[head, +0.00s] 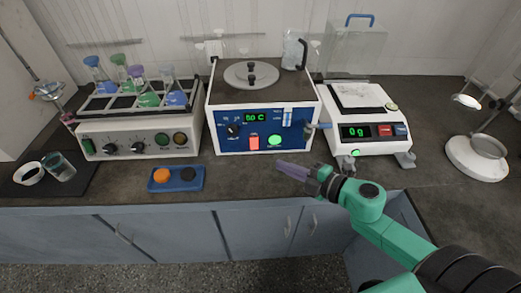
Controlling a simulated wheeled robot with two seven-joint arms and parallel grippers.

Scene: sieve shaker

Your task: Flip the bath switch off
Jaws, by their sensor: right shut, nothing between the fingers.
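The bath (228,88) is a white box with a blue front panel, standing at the middle of the bench. Below the display are a red switch (254,143) and a lit green round light (275,141). A dark knob (233,130) sits at the left of the panel. My right gripper (282,166) is shut and empty, in front of the bench's front area below the bath panel, pointing left. It is apart from the switch. My left gripper is not in view.
A shaker with colored flasks (140,133) stands at the left, a balance reading 0 g (367,140) at the right. A round-based stand (478,160) is at far right.

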